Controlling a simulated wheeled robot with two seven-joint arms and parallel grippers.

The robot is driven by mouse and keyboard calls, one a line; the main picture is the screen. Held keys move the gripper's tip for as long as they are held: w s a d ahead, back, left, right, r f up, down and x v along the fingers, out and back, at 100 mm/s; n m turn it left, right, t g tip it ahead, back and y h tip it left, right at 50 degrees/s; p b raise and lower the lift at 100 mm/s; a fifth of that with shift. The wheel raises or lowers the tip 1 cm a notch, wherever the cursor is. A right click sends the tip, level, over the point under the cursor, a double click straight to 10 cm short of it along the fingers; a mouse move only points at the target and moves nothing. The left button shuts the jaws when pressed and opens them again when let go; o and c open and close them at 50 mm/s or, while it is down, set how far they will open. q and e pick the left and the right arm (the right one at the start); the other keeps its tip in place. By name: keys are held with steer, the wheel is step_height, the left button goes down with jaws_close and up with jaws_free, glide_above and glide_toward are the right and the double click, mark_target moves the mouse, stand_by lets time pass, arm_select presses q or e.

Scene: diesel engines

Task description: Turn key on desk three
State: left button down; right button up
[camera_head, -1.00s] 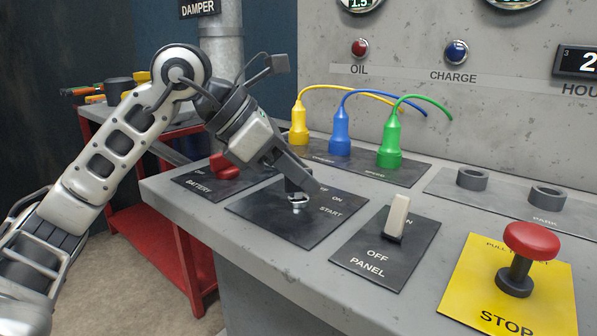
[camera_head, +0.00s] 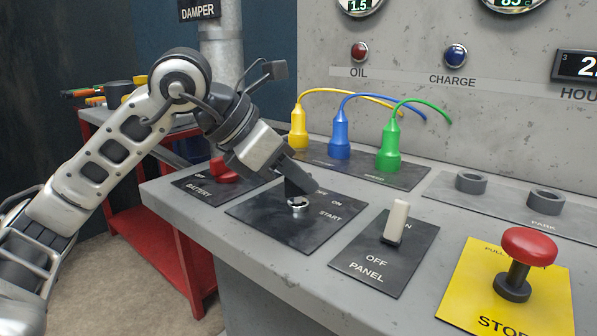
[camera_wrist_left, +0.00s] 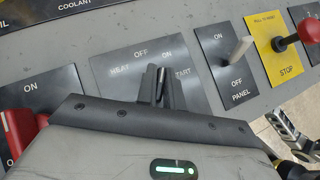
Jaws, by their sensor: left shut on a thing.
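The key switch (camera_head: 298,206) is a round metal lock on a dark plate (camera_head: 318,232) on the grey desk, with OFF, ON and START lettering. My left gripper (camera_head: 298,188) points down at this lock from the upper left and is shut on the key, which its fingers hide. In the left wrist view, the narrow dark fingers (camera_wrist_left: 159,82) are close together over the middle of the key plate (camera_wrist_left: 125,66), between HEAT and START. The key's exact angle cannot be told. My right gripper is not in view.
A red battery switch (camera_head: 224,168) sits left of the key plate. Yellow (camera_head: 298,127), blue (camera_head: 339,135) and green (camera_head: 390,145) plugs with cables stand behind. A pale panel switch (camera_head: 397,220) and a red stop button (camera_head: 529,247) lie to the right.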

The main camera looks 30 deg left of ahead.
arm_select(q)
steer(key=shift+r+n+t+y+p, duration=0.15)
steer(key=shift+n+t+y+p, duration=0.2)
steer(key=shift+n+y, duration=0.35)
steer(key=shift+n+t+y+p, duration=0.25)
steer(key=shift+n+y+p, duration=0.15)
steer(key=shift+n, duration=0.5)
steer(key=shift+n+y+p, duration=0.3)
steer(key=shift+n+y, duration=0.4)
steer(key=shift+n, duration=0.2)
steer(key=shift+n+y, duration=0.3)
steer(key=shift+n, duration=0.1)
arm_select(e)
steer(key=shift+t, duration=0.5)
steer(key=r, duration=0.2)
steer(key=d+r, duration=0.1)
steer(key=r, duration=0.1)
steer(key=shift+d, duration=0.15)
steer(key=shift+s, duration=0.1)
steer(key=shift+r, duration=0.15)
arm_select(q)
steer(key=c, duration=1.5)
jaws_free()
